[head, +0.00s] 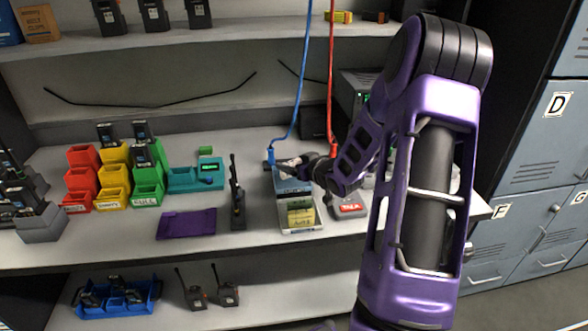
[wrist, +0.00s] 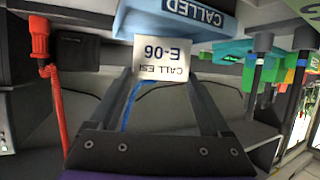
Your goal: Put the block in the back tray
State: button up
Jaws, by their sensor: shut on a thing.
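My gripper (head: 289,164) is shut on a small white-faced block (wrist: 163,57). The wrist view shows it upside down, with lettering that includes "E-06", between the two fingertips. In the head view the block is too small to make out clearly. The blue back tray (head: 292,186) is just below my gripper. In the wrist view the tray's blue front (wrist: 180,18), marked "CALLED", is close beyond the block. I cannot tell whether they touch. The pale front tray (head: 302,229) stands nearer and has yellow pieces (head: 300,213) in it.
A red "TALK" unit (head: 348,207) stands right of the trays. A black radio (head: 237,195) stands upright to their left, beside a purple mat (head: 187,223). Red, yellow and green bins (head: 113,180) stand farther left. Blue (head: 301,80) and red (head: 331,75) cords hang behind the trays.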

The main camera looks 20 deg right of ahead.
jog(key=shift+f, duration=0.55)
jog(key=shift+f, duration=0.2)
jog(key=o, duration=1.2)
jog(key=shift+c, duration=0.2)
jog(key=shift+r, duration=0.15)
jog(key=shift+s+d+r, duration=0.1)
jog(key=shift+r, duration=0.1)
jog(key=p+v, duration=0.1)
jog(key=v, duration=1)
jog(key=shift+s+p, duration=0.4)
